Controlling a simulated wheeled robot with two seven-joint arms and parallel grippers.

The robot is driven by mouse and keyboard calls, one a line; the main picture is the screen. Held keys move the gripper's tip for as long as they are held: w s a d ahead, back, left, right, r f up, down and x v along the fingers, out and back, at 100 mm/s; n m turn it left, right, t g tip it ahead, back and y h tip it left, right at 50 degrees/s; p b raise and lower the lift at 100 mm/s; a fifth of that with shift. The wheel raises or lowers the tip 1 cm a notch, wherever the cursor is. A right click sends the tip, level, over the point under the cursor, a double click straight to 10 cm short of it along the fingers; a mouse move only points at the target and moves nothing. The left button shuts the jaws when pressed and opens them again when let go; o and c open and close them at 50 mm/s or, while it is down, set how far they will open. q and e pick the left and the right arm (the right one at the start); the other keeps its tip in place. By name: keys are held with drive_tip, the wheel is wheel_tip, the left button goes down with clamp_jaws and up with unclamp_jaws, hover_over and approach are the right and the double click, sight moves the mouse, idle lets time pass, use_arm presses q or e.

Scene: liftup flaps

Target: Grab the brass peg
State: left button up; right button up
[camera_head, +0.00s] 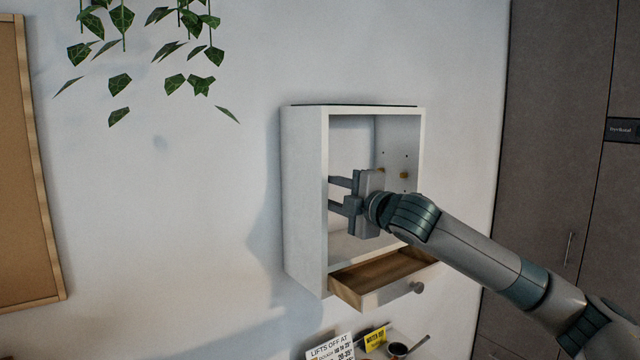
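Two small brass pegs show on the right inner wall of the open white wall cabinet (304,200). One brass peg (404,175) is nearer the front, and the other brass peg (381,171) is farther left, close above my gripper's body in the picture. Small dark holes dot the wall near them. My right gripper (337,193) is in front of or inside the cabinet opening, its two fingers pointing left, away from the pegs. The fingers are apart with nothing visible between them. My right arm hides part of the cabinet's lower right side. My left gripper is not in view.
A wooden drawer (385,285) is pulled out below the opening. Under it are a white sign (331,349), a yellow sign (376,338) and a dark cup (397,350). A plant (190,50) hangs upper left; tall grey cupboards (560,120) stand right.

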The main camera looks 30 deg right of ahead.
drive_tip(key=shift+w+a+r+p, duration=0.15)
drive_tip(key=shift+w+p, duration=0.25)
drive_tip(key=shift+w, duration=0.6)
drive_tip(key=shift+w+f, duration=0.2)
drive_tip(key=shift+w, duration=0.1)
drive_tip(key=shift+s, duration=0.1)
drive_tip(key=shift+c, duration=0.6)
clamp_jaws()
